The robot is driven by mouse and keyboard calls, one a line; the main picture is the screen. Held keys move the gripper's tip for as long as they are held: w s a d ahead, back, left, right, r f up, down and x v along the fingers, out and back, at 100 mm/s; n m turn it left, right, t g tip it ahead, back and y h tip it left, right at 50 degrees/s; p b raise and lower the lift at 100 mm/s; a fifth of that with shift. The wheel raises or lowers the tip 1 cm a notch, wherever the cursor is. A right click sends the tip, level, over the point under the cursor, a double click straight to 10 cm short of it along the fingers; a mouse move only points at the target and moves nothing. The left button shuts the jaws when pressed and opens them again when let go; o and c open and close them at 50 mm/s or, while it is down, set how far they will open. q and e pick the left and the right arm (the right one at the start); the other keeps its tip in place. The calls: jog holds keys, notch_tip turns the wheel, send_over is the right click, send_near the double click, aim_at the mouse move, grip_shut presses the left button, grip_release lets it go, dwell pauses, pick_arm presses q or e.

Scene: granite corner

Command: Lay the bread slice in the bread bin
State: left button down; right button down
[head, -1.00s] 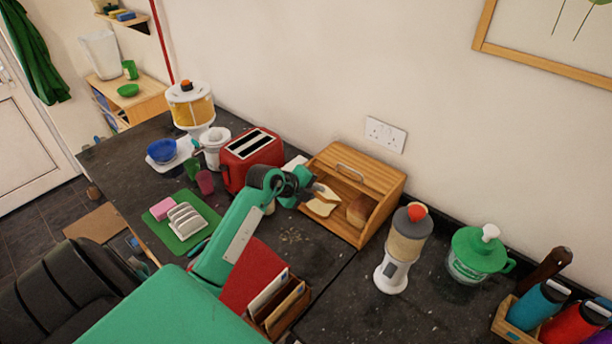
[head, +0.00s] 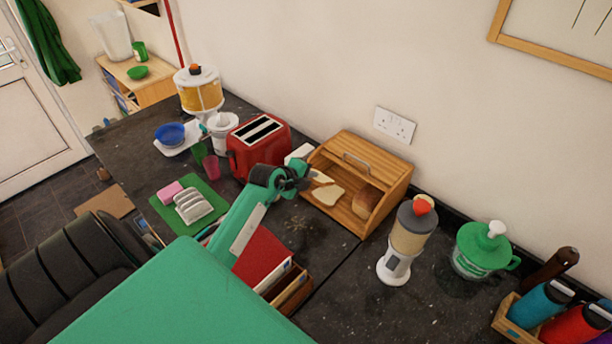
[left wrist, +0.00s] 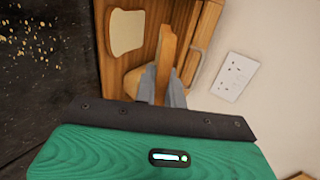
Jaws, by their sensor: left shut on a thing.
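The wooden bread bin (head: 384,171) stands open against the wall in the head view. My left gripper (head: 306,181) is at its open front, shut on a bread slice (head: 321,177). In the left wrist view the held slice (left wrist: 166,52) shows edge-on, upright between the fingers (left wrist: 162,88). Another pale slice (head: 329,195) lies flat on the bin's floor, and it also shows in the left wrist view (left wrist: 127,32). A brown loaf (head: 366,203) sits at the right inside the bin, partly behind the fingers in the wrist view. My right gripper is not in view.
A red toaster (head: 258,146) stands left of the bin. A grey-and-white dispenser with an orange top (head: 408,240) stands close to its right. A green-lidded jar (head: 482,249) is farther right. A toast rack (head: 193,206) lies on a green mat.

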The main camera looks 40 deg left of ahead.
pick_arm(q)
jog(key=shift+f+x, duration=0.2)
jog(key=shift+x, duration=1.9)
jog(key=shift+w+f+b, duration=0.1)
jog(key=shift+f+b, duration=0.35)
jog(key=shift+b, duration=0.15)
jog(key=shift+b+x, duration=0.95)
jog(key=shift+b, duration=0.05)
jog(key=shift+s+f+b+x, duration=0.15)
jog(key=shift+b+x, duration=0.7)
jog(key=shift+x, duration=0.55)
jog(key=shift+s+f+b+x, duration=0.1)
jog(key=shift+f+b+x, duration=0.1)
jog(key=shift+b+x, duration=0.95)
jog(key=shift+w+f+p, duration=0.15)
jog(key=shift+w+p, duration=0.1)
jog(key=shift+p, duration=0.05)
jog(key=c, duration=1.4)
grip_release()
